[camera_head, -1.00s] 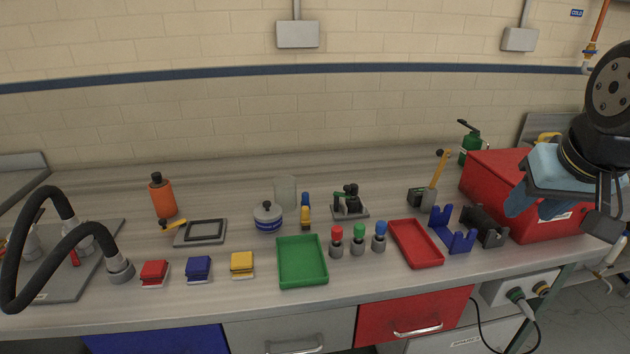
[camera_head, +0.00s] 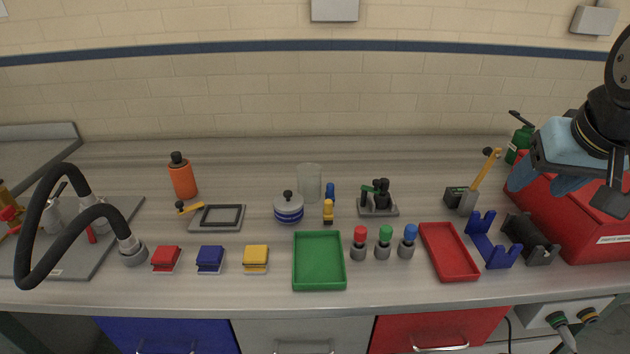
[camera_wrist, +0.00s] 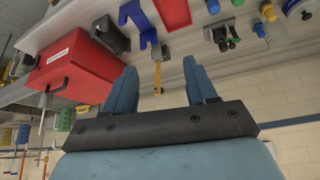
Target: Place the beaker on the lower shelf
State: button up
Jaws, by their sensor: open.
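The beaker (camera_head: 309,183) looks like a clear, greyish upright cylinder. It stands towards the back of the bench, behind the blue-and-white lidded pot (camera_head: 288,208) and a small blue and yellow item (camera_head: 328,204). It also seems to show at the upper right of the wrist view (camera_wrist: 273,30), where the bench appears upside down. My gripper (camera_head: 545,182) is open and empty at the right, in front of the red box and far from the beaker. Its two blue fingers are spread apart in the wrist view (camera_wrist: 160,75). I cannot make out a lower shelf.
The red box (camera_head: 590,215) fills the bench's right end. A green tray (camera_head: 320,261), red tray (camera_head: 449,252), blue holder (camera_head: 490,240) and several capped bottles line the front. A black hose (camera_head: 50,225) arches at left. The back strip is mostly clear.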

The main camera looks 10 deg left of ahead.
jog(key=o, duration=0.7)
jog(key=w+a+y, duration=0.1)
jog(key=w+a, duration=0.2)
jog(key=w+a+f+n+t+y, duration=0.1)
jog(key=w+a, duration=0.2)
jog(key=a, duration=0.1)
jog(key=w+a+f+y, duration=0.1)
jog(key=w+a, duration=0.2)
jog(key=a, duration=0.1)
jog(key=shift+w+f+n+t, duration=0.15)
jog(key=shift+w+n+t, duration=0.15)
jog(key=shift+w, duration=0.1)
jog(key=shift+o, duration=0.4)
jog(key=w+a+f+y, duration=0.1)
jog(key=w+a, duration=0.1)
jog(key=a, duration=0.3)
jog(key=w+a+f+t+y, duration=0.1)
jog(key=w+a+f, duration=0.1)
jog(key=a, duration=0.3)
jog(key=shift+w+a+f, duration=0.25)
jog(key=shift+w+f, duration=0.05)
jog(key=shift+w, duration=0.25)
jog(key=w+a+f+t, duration=0.1)
jog(key=a+f+t, duration=0.1)
jog(key=a+f, duration=0.45)
jog(key=n+t+h, duration=0.1)
jog(key=t+h, duration=0.1)
jog(key=t, duration=0.2)
send_near(309, 168)
jog(key=shift+x, duration=2.55)
